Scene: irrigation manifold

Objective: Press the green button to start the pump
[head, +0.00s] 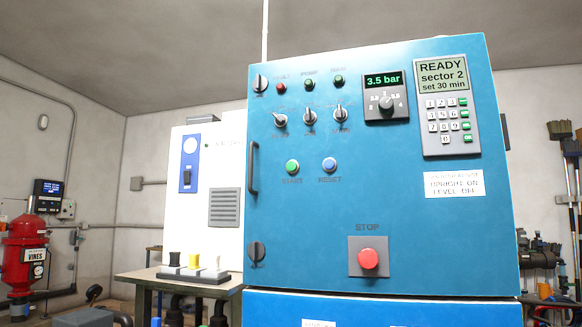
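The green button (292,167) sits on the front of the blue control cabinet (400,235), left of the middle, with a label under it that seems to read START. A blue button (329,165) is just right of it. A large red STOP button (368,259) is on a grey plate lower down. A small green lamp (309,84) and two others are in a row near the top. The display (383,80) reads 3.5 bar. Neither of my grippers is in view, and nothing covers the green button.
Three lever switches (310,116) are above the buttons. A keypad panel (447,95) reads READY, sector 2, set 30 min. A dark door handle (252,168) stands out at the cabinet's left edge. A bench (145,278) with three levers is at left.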

